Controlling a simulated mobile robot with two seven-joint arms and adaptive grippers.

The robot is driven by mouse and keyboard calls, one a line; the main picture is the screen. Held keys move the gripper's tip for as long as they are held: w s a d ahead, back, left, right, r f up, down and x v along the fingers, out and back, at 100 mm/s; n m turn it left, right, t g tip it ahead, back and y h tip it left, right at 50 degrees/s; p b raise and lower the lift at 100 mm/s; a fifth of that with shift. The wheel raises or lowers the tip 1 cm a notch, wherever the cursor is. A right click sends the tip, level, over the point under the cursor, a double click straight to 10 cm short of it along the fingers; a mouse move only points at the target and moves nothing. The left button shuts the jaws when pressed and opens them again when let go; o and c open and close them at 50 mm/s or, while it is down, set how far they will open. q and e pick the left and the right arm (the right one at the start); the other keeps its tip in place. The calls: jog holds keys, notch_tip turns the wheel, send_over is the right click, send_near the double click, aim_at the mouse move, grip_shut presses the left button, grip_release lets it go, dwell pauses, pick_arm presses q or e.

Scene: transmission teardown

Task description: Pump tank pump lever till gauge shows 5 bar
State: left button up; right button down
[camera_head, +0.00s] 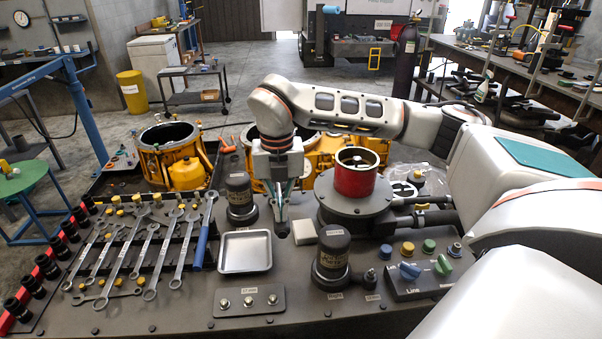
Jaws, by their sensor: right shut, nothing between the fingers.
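My right arm reaches in from the right. Its gripper (281,228) points down at the bench top with its fingers together and nothing between them. It is between a dark capped cylinder (240,192) on its left and a round grey base (355,205) carrying a red open cylinder (357,174) on its right. A second dark capped cylinder (331,250) stands nearer. Dark rods (425,218) extend right from the grey base; I cannot tell whether one is the pump lever. I cannot make out a pressure gauge. My left gripper is not in view.
A metal tray (245,232) and a small pale block (304,232) are close to my right gripper. Several wrenches (153,245) lie at left. A switch box (415,278) stands at right. Yellow housings (185,170) stand behind the bench.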

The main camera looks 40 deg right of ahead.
notch_tip(320, 180, down, 2)
jog(key=shift+f+b, duration=0.15)
jog(key=shift+b, duration=0.35)
notch_tip(320, 180, up, 6)
jog(key=p, duration=0.5)
jog(key=shift+r, duration=1.15)
